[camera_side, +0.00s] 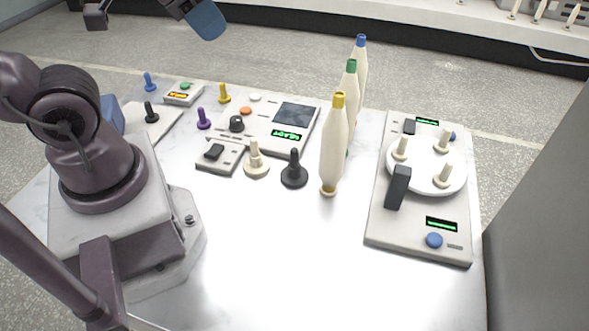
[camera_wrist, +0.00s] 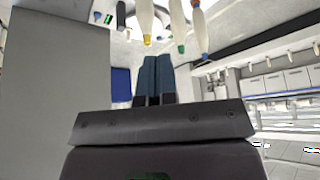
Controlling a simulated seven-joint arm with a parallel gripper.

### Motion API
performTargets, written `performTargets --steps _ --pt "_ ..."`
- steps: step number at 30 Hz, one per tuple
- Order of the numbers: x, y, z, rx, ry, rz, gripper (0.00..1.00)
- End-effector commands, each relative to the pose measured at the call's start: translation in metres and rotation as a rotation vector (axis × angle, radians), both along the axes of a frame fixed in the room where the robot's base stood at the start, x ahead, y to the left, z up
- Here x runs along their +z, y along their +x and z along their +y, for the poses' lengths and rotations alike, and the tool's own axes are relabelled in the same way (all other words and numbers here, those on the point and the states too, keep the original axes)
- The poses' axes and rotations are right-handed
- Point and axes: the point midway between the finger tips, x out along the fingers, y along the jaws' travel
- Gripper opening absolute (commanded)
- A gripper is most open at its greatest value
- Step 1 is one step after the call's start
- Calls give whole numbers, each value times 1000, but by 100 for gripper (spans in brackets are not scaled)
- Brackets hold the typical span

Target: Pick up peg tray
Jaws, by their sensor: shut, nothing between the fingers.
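The peg tray (camera_side: 427,182) is a round white disc with three cream pegs standing on it. It rests on the flat grey-white machine at the right of the table in the side view. I cannot make the tray out clearly in the wrist view. My gripper (camera_side: 207,22) is at the top left of the side view, high above the table and far from the tray. Only part of it shows there. In the wrist view its two blue fingers (camera_wrist: 155,60) are together, with nothing held.
Three tall white bobbins with yellow (camera_side: 335,145), green (camera_side: 351,70) and blue (camera_side: 361,42) tips stand left of the machine (camera_side: 405,230). A black upright block (camera_side: 398,187) stands beside the tray. Control boxes (camera_side: 265,125) and small knobbed posts fill the table's back left. The front middle is clear.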

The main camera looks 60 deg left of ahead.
Motion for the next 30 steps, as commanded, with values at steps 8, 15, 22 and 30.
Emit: performTargets --steps 8,15,22,30 --pt "0 0 0 0 0 0 48" --pt "0 0 0 1 0 0 48" --pt "-26 11 8 42 14 144 48" --pt "-90 54 21 -170 115 414 48"
